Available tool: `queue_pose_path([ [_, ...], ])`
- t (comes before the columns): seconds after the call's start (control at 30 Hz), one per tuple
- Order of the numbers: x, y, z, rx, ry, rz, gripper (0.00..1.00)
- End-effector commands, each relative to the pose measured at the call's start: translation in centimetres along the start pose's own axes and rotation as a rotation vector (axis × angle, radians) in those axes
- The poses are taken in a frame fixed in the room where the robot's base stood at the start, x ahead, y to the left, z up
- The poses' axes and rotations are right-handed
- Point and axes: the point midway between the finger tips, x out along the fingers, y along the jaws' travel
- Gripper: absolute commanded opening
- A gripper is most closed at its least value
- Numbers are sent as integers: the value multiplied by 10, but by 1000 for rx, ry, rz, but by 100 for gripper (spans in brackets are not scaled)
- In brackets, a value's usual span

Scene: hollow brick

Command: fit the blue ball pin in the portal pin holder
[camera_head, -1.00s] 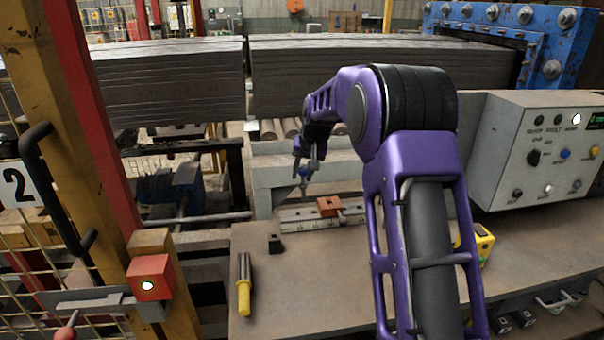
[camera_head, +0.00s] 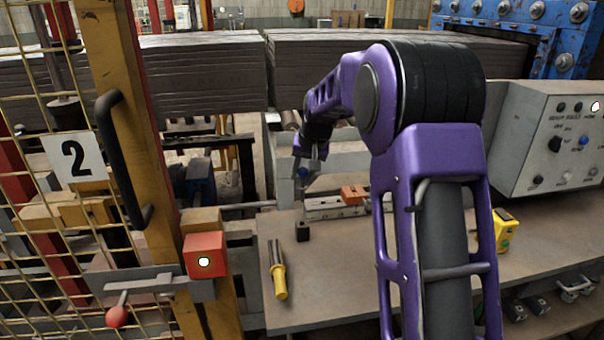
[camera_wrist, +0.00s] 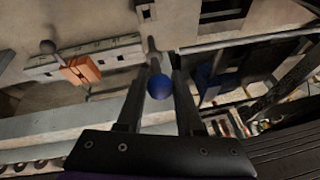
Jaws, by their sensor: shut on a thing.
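My gripper (camera_wrist: 160,82) is shut on the blue ball pin (camera_wrist: 159,87). The blue ball sits between the fingers and a grey shank points away from it in the wrist view. In the head view the blue ball (camera_head: 304,171) shows small below my wrist, above the bench's back edge. A small dark block (camera_head: 303,232) stands on the bench below it; in the wrist view a block with a square hole (camera_wrist: 148,12) lies past the pin's tip. I cannot tell for sure whether this block is the portal pin holder. The pin's tip appears apart from it.
A light rail with holes (camera_head: 325,207) and an orange block (camera_head: 353,194) lies right of the dark block. A yellow-handled tool (camera_head: 278,275) lies near the bench's left edge. A yellow device (camera_head: 503,230) and a control box (camera_head: 560,145) are right. A yellow mesh gate stands left.

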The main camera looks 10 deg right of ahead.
Motion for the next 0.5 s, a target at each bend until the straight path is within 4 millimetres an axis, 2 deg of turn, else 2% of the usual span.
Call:
queue_pose_path([
  [0.23,6,2,4,1,0,0,0],
  [0.5,30,7,14,1,0,0,0],
])
